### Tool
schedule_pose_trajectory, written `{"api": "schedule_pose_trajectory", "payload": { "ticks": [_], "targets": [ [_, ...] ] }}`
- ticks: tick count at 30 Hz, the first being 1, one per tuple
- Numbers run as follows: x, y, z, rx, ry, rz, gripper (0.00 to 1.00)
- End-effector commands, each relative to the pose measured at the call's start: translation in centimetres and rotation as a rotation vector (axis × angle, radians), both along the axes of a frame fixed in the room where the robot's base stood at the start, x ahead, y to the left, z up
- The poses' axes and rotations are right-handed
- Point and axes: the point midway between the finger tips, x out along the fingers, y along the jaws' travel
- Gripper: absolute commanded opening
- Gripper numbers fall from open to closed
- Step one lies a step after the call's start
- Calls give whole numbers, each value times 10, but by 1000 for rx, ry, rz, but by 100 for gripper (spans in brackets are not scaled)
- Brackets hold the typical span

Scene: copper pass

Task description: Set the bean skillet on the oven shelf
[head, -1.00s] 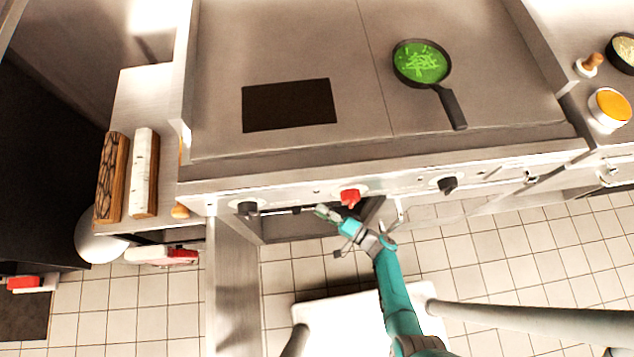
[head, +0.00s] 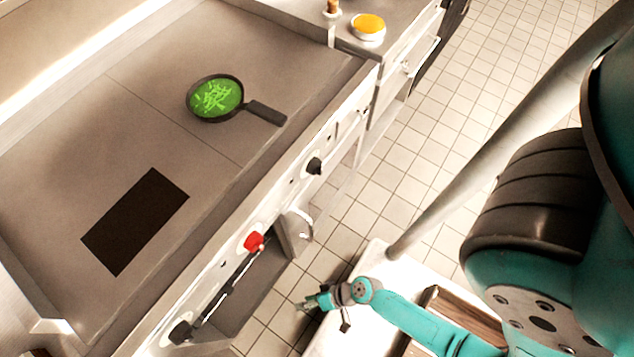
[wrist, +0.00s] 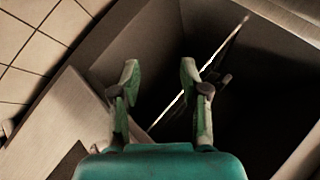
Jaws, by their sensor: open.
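The bean skillet (head: 215,97), a black pan with green beans in it, sits on the grey cooktop (head: 130,120) in the head view, its handle pointing right toward the front edge. My gripper (head: 308,303) is open and empty, low in front of the range and well away from the skillet. The oven opening (head: 245,298) lies below the knobs, to the left of my gripper. In the wrist view, my open fingers (wrist: 160,74) face a dark cavity (wrist: 255,85) crossed by a thin bright edge. I cannot tell whether that edge is the shelf.
A red knob (head: 253,242) and black knobs (head: 315,166) line the range front. A panel with a handle (head: 298,232) stands out beside the opening. A dark plate (head: 135,220) is set in the cooktop. A round orange-filled container (head: 368,27) stands on the far counter.

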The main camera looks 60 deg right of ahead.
Motion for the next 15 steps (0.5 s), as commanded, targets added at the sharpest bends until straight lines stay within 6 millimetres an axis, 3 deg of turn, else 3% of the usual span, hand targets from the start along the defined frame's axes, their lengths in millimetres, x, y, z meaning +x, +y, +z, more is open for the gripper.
{"api": "schedule_pose_trajectory", "payload": {
  "ticks": [1, 3, 8, 11, 15],
  "targets": [
    [-17, -9, 12, -71, -9, -5, 45],
    [-31, -24, 31, -176, -35, -19, 45],
    [-53, -60, 97, -401, -142, -49, 45],
    [-60, -79, 153, -527, -238, -63, 45],
    [-62, -97, 244, -676, -402, -72, 45]
  ]
}}
